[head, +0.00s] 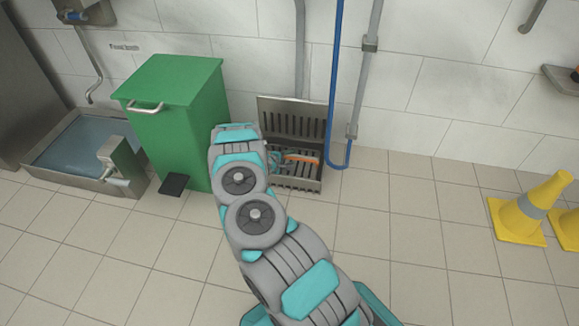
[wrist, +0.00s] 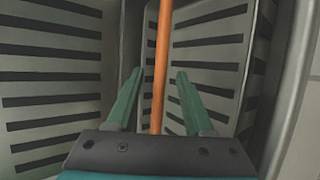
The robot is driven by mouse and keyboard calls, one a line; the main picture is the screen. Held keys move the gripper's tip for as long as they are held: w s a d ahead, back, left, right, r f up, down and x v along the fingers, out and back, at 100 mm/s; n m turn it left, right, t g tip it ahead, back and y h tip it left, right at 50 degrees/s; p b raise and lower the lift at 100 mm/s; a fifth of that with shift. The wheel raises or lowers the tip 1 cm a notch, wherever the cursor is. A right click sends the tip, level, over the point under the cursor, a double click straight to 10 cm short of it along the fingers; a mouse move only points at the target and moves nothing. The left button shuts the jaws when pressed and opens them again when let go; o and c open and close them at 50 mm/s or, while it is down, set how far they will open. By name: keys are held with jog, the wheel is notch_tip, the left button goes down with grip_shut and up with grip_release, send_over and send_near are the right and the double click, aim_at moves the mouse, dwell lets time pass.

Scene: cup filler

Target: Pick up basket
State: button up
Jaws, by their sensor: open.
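The basket (head: 296,180) is a grey slotted metal box on the floor against the wall, with a taller slotted back panel (head: 291,118). Its orange handle (head: 302,158) crosses above it. In the wrist view the handle (wrist: 162,45) runs lengthwise between the fingers of my gripper (wrist: 159,76). The fingers are apart, one on each side of the handle, and contact cannot be told. Slotted metal walls (wrist: 45,80) surround the view. In the head view my arm hides part of the basket's left side and most of my gripper.
A green pedal bin (head: 170,120) stands left of the basket, close to my arm. A blue pipe (head: 333,90) and grey pipes run down the wall at the right. A water basin (head: 85,145) is far left, yellow cones (head: 530,210) far right. The tiled floor between is clear.

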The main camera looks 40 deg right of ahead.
grip_shut()
dwell(1.3)
